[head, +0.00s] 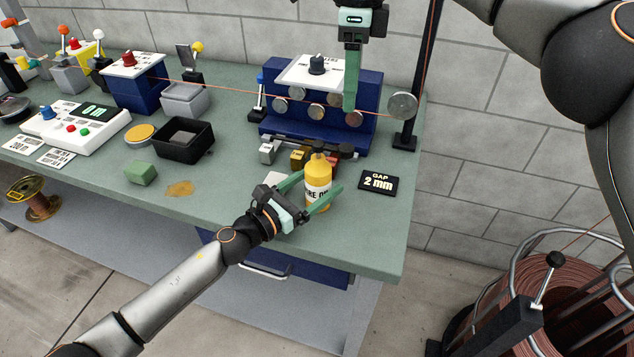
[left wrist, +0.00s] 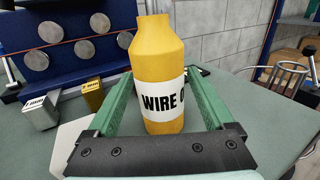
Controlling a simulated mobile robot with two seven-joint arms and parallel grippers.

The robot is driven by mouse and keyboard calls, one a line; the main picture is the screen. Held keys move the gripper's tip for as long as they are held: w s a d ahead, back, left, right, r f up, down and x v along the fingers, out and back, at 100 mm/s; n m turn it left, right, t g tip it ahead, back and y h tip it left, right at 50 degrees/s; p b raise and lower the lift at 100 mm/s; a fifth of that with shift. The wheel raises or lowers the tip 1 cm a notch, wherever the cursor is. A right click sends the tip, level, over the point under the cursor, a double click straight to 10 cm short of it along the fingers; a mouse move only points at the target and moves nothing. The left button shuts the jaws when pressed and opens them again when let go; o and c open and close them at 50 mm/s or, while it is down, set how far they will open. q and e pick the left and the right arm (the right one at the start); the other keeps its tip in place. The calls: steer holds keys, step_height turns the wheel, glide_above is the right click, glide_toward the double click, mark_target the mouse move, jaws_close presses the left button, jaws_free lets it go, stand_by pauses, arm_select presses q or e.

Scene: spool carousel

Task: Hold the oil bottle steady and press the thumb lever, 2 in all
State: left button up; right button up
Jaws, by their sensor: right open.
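The yellow oil bottle (head: 317,170) stands upright near the table's front right, with a white label; it also shows in the left wrist view (left wrist: 158,75). My left gripper (head: 309,192) is open, with its green fingers on either side of the bottle. In the left wrist view small gaps show between the fingers and the bottle. I cannot make out the thumb lever in either view. My right gripper (head: 350,100) points down in front of the roller stand, above and behind the bottle. It is open, but its fingers overlap in the picture.
The blue roller stand (head: 275,123) is behind the bottle, with small weight-like blocks (head: 300,158) at its foot. A black "GAP 2 mm" plate (head: 378,183) lies right of the bottle. A black bin (head: 184,140) and green block (head: 141,173) are left. An orange wire crosses above the table.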

arm_select(q)
jaws_close()
arm_select(e)
jaws_close()
stand_by(0.6)
stand_by(1.4)
